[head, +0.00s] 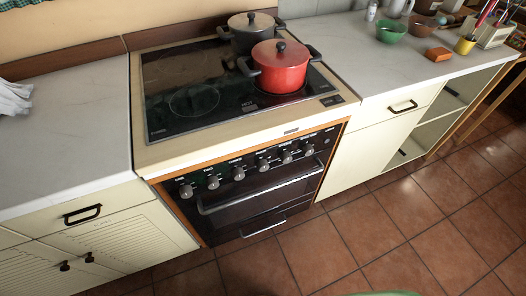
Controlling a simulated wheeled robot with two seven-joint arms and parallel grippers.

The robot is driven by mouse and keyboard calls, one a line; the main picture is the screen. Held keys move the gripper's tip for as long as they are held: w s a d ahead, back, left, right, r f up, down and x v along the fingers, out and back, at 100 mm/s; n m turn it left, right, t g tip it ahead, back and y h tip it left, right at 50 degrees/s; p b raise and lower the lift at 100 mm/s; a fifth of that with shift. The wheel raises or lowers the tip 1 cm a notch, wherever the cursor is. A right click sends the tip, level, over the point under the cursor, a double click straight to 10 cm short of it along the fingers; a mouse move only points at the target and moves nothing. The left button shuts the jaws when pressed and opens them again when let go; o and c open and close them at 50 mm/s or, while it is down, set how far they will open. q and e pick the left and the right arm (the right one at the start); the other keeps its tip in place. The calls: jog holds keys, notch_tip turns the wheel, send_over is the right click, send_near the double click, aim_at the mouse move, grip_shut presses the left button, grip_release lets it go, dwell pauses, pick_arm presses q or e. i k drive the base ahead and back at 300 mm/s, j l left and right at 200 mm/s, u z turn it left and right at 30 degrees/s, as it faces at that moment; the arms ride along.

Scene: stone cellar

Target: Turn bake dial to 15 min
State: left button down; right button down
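The stove (250,190) stands in the middle of the head view, built in between two counters. Its black front panel carries a row of several grey dials, from the leftmost dial (186,191) to the rightmost dial (309,149). White labels sit above the dials, but they are too small to read, so I cannot tell which one is the bake dial or where it points. Below the dials is the closed oven door with a long metal handle (258,190). Neither of my grippers is in view, and nothing touches the dials.
A green bowl (390,32) and other kitchenware stand on the right counter (365,60). The drawers beside the stove are closed. The tiled floor (400,220) before the stove is clear.

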aim_at(307, 150)
jog(key=l+z, duration=0.15)
jog(key=l, duration=0.45)
jog(key=i+l+z, duration=0.15)
jog(key=l, duration=0.45)
jog(key=i+l+z, duration=0.15)
jog(key=l, duration=0.45)
jog(key=k, duration=0.05)
